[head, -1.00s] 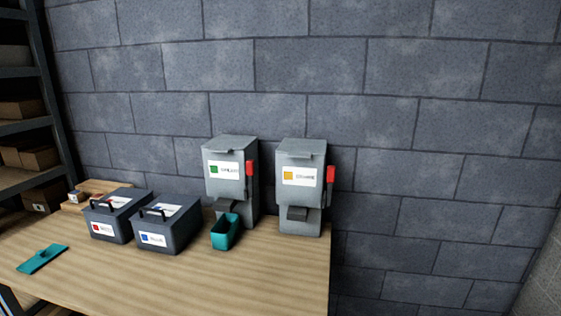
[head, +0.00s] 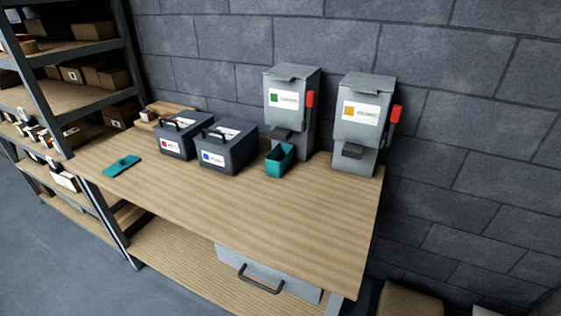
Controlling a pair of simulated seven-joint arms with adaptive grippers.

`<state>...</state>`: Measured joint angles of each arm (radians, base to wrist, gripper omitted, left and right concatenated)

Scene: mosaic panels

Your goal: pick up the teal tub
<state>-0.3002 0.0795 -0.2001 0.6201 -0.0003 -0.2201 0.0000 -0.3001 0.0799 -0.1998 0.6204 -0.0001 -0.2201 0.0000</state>
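The teal tub (head: 280,160) is a small open-topped box standing upright on the wooden workbench (head: 260,215). It is in front of the grey dispenser with the green label (head: 290,110), partly under that dispenser's spout, and right of the dark box with the blue label (head: 225,148). Nothing holds it. I cannot see what is inside it. Neither of my grippers is in the head view.
A second dispenser with a yellow label (head: 362,120) stands right of the tub. A dark box with a red label (head: 178,136) and a flat teal tool (head: 122,165) are further left. The bench front is clear. A drawer (head: 268,272) is below, shelving (head: 75,75) at left.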

